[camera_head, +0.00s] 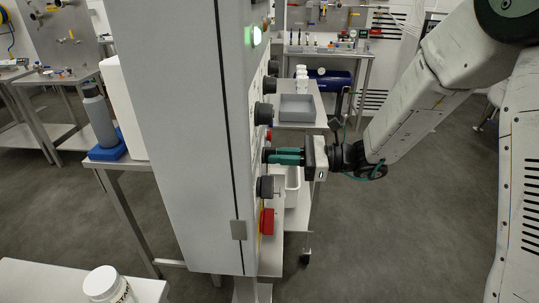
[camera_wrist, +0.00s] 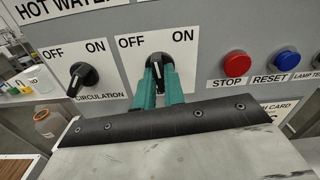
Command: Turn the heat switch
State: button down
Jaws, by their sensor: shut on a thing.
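The gripped black rotary switch (camera_wrist: 159,62) sits on a white OFF/ON plate in the wrist view. Its name label is hidden behind my gripper, so I cannot read whether it says heat. My gripper (camera_wrist: 159,78) has its teal fingers shut on the switch, one on each side. The knob looks near upright, between the OFF and ON words. In the head view my gripper (camera_head: 274,156) reaches from the right to the front of the tall grey cabinet (camera_head: 190,130), and the fingers hide most of the switch there.
Left of the gripped switch is the CIRCULATION switch (camera_wrist: 82,78). To the right are a red STOP button (camera_wrist: 236,65) and a blue RESET button (camera_wrist: 286,60). Other black knobs (camera_head: 264,113) line the cabinet front. A grey tray (camera_head: 297,108) stands behind. Open floor (camera_head: 400,220) lies at right.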

jog(key=shift+n, duration=1)
jog(key=shift+n, duration=1)
jog(key=shift+n, duration=1.1)
